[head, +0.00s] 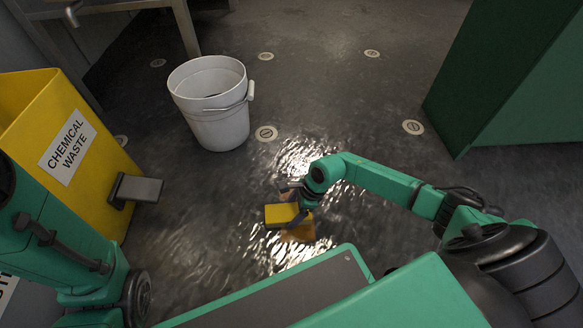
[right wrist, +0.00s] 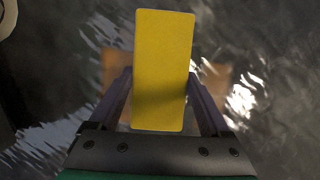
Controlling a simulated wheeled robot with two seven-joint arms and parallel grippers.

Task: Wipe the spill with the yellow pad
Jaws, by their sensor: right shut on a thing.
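The yellow pad (head: 281,214) is a flat block in my right gripper (head: 296,211), low over the floor. In the right wrist view the pad (right wrist: 164,70) sits between the two fingers of my right gripper (right wrist: 165,98), which are shut on it. A brownish-orange patch (right wrist: 120,75) shows on the wet floor behind the pad. In the head view this patch (head: 300,231) lies just under and beside the gripper. I cannot tell whether the pad touches the floor. The left arm shows at the left edge, but I cannot make out its gripper fingers.
A white bucket (head: 213,128) with a handle stands on the floor beyond the gripper. A yellow chemical waste bin (head: 95,185) is at the left. A green cabinet (head: 515,85) stands at the right. The dark, shiny floor (head: 345,125) between them is open, with several round floor discs.

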